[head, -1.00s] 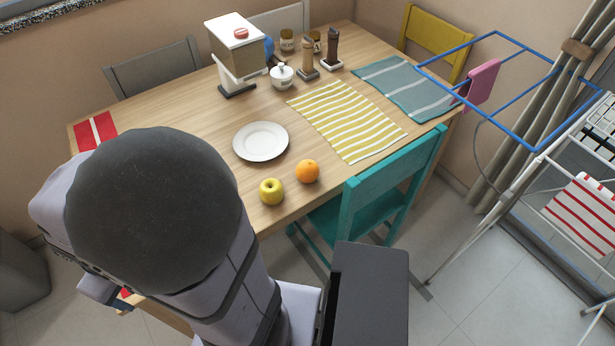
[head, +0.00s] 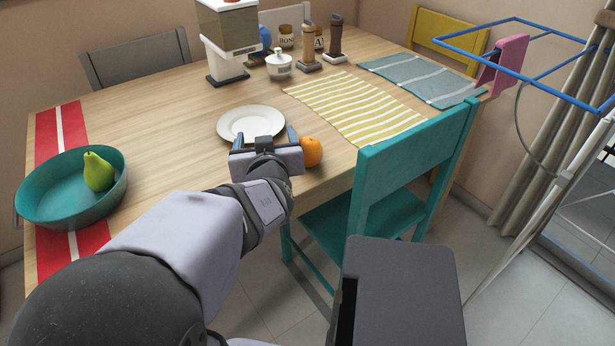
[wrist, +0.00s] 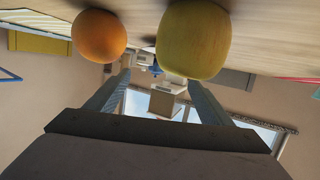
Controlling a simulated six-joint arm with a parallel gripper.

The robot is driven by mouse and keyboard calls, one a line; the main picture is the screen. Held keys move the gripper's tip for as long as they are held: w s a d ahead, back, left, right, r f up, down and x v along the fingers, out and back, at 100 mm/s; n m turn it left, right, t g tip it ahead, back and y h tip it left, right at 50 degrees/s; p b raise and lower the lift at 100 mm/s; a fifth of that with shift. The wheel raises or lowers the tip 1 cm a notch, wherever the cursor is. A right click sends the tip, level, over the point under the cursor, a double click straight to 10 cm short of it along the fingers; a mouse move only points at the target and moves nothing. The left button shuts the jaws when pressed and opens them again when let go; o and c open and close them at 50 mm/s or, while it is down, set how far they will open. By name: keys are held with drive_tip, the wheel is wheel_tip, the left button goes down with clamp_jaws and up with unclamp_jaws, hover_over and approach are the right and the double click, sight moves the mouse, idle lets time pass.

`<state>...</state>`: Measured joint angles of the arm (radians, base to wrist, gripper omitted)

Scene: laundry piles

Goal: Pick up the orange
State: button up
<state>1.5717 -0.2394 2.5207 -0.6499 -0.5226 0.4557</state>
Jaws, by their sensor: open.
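The orange (head: 312,151) rests on the wooden table near its front edge, just right of my gripper (head: 265,136) in the head view. In the wrist view, where the table is at the top, the orange (wrist: 99,36) is at upper left, by the left finger. A yellow-green apple (wrist: 194,40) sits beside it, closer to the line of the right finger. The apple is hidden behind my gripper in the head view. My gripper also shows in the wrist view (wrist: 158,82), its fingers apart with nothing between them.
A white plate (head: 251,122) lies just behind my gripper. A teal chair (head: 415,165) stands against the table's front right. A teal bowl (head: 50,200) with a pear (head: 98,172) is at left. A striped yellow cloth (head: 355,110) lies behind the orange.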

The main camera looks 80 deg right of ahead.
sight(307, 159)
drive_tip(key=s+b, duration=0.1)
drive_tip(key=s, duration=0.2)
drive_tip(key=s+f+m+g+h+b, duration=0.1)
drive_tip(key=s+b, duration=0.1)
drive_tip(key=s, duration=0.1)
drive_tip(key=s+h+b, duration=0.1)
drive_tip(key=s, duration=0.1)
drive_tip(key=shift+s+d+f+b, duration=0.2)
drive_tip(key=shift+s+f+b, duration=0.2)
drive_tip(key=f, duration=0.1)
drive_tip(key=f+b, duration=0.1)
drive_tip(key=shift+s+a+f+m, duration=0.15)
drive_tip(key=shift+a+f+m, duration=0.05)
drive_tip(key=shift+f+m, duration=0.1)
drive_tip(key=shift+a+f, duration=0.1)
drive_tip(key=shift+f, duration=0.3)
drive_tip(key=shift+g, duration=0.3)
drive_tip(key=shift+r, duration=0.1)
drive_tip(key=d+p, duration=0.1)
drive_tip(key=p, duration=0.1)
drive_tip(key=shift+w+r+p, duration=0.1)
drive_tip(key=shift+w+p, duration=0.1)
drive_tip(key=shift+p, duration=0.1)
drive_tip(key=shift+d+p, duration=0.4)
drive_tip(key=shift+p, duration=0.4)
drive_tip(key=shift+d+f+p, duration=0.2)
drive_tip(key=shift+f+p, duration=0.1)
drive_tip(key=shift+p, duration=0.05)
